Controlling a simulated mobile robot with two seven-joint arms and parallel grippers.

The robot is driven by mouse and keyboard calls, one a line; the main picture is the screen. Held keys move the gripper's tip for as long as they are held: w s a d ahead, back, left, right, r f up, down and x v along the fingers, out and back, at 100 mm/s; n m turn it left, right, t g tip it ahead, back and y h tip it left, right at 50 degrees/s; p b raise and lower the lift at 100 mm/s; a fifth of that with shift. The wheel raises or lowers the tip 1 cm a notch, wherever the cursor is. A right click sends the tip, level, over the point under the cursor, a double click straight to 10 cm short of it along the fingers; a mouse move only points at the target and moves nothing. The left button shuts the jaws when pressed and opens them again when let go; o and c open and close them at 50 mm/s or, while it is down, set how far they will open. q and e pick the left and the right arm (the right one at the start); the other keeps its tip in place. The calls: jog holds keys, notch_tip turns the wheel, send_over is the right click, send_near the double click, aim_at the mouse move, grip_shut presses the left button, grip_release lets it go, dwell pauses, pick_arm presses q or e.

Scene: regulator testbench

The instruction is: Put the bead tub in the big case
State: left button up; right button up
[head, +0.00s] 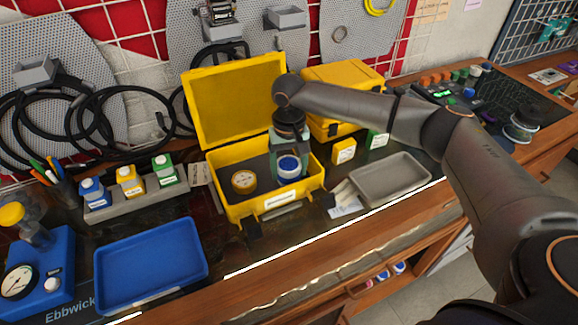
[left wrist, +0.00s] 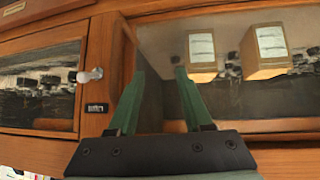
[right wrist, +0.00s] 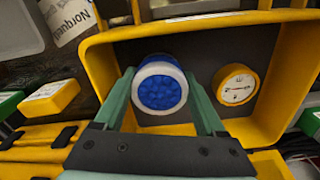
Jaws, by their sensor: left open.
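The bead tub (head: 289,165) is a round white-rimmed tub with blue beads. It is inside the walls of the open yellow big case (head: 272,205), at the right side. My right gripper (head: 289,150) reaches down into the case, shut on the tub. In the right wrist view the tub (right wrist: 159,88) sits between the two green fingertips, which touch its sides. I cannot tell whether its base touches the case floor. My left gripper (left wrist: 158,85) is open and empty in the left wrist view, facing wooden cabinet fronts; the head view does not show it.
A yellow round dial (head: 244,181) lies in the case, left of the tub. The case lid (head: 235,97) stands open behind. A blue tray (head: 150,265) is at left, a grey tray (head: 390,178) at right. A second yellow case (head: 345,78) is behind the right arm.

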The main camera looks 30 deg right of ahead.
aim_at(289, 165)
jog(key=o, duration=0.4)
notch_tip(289, 165, up, 12)
jog(key=shift+r, duration=0.2)
dwell(0.4)
